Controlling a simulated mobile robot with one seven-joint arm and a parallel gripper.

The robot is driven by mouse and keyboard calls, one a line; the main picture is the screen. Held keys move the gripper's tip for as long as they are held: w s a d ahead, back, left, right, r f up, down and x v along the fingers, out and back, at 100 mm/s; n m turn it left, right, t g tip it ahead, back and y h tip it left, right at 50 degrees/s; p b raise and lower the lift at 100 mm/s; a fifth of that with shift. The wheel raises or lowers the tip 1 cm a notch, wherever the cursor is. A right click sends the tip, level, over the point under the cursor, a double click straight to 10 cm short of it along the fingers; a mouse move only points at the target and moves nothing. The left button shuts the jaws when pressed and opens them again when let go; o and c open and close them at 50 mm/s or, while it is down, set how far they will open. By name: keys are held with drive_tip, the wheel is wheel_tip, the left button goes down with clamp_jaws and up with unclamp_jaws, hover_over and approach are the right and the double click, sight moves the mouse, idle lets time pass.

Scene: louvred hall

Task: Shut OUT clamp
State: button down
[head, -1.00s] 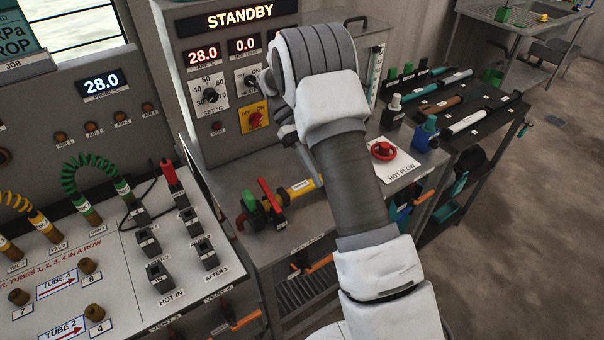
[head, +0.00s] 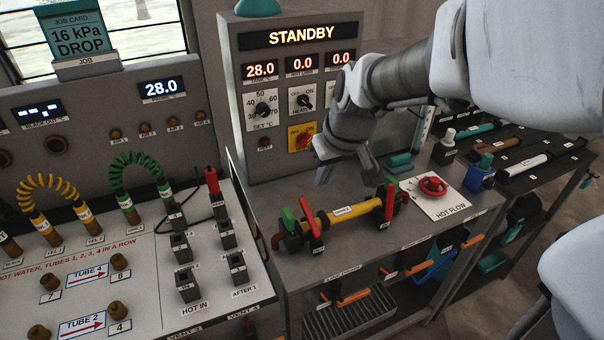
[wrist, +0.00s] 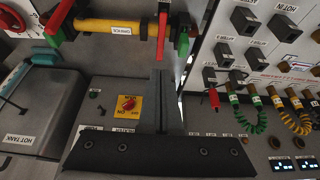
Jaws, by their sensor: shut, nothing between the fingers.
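A yellow tube (head: 345,215) lies across the grey bench between two valve-like fittings, each with green and red parts. The left fitting has a long red handle (head: 310,216) tilted across the line; the right one has a red handle (head: 389,206) standing up. Their small tags are unreadable, so I cannot tell which is the OUT clamp. My gripper (head: 368,168) is shut and empty above the bench behind the tube, apart from both handles. In the wrist view the shut fingers (wrist: 162,80) point toward a red handle (wrist: 162,32) and the tube (wrist: 112,28).
The STANDBY cabinet (head: 301,90) stands close behind my gripper. A red HOT FLOW knob (head: 433,186) is to the right of the tube. At left, the hose panel holds black HOT IN blocks (head: 188,285) and a green coiled hose (head: 132,158). Bare bench lies in front of the tube.

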sight(305, 203)
drive_tip(key=b+x, duration=0.1)
drive_tip(key=x, duration=1.2)
drive_tip(key=shift+w+f, duration=0.2)
drive_tip(key=shift+f, duration=0.15)
drive_tip(key=shift+r+p, duration=0.1)
drive_tip(key=shift+p, duration=0.35)
drive_tip(key=shift+w+a+p, duration=0.15)
drive_tip(key=shift+w+p, duration=0.05)
drive_tip(key=shift+p, duration=0.3)
drive_tip(key=g+p, duration=0.1)
drive_tip(key=w+p, duration=0.1)
drive_tip(key=p, duration=0.1)
drive_tip(key=shift+a+f+g+h, duration=0.15)
drive_tip(key=shift+f+g+h, duration=0.15)
drive_tip(key=shift+f+g, duration=0.1)
drive_tip(key=shift+w+f+g+p, duration=0.3)
drive_tip(key=shift+f+g+p, duration=0.1)
drive_tip(key=shift+f, duration=0.05)
drive_tip(key=shift+w+a+f+b, duration=0.1)
drive_tip(key=shift+w+f+b, duration=0.05)
drive_tip(key=shift+f+b, duration=0.35)
drive_tip(key=shift+w, duration=0.15)
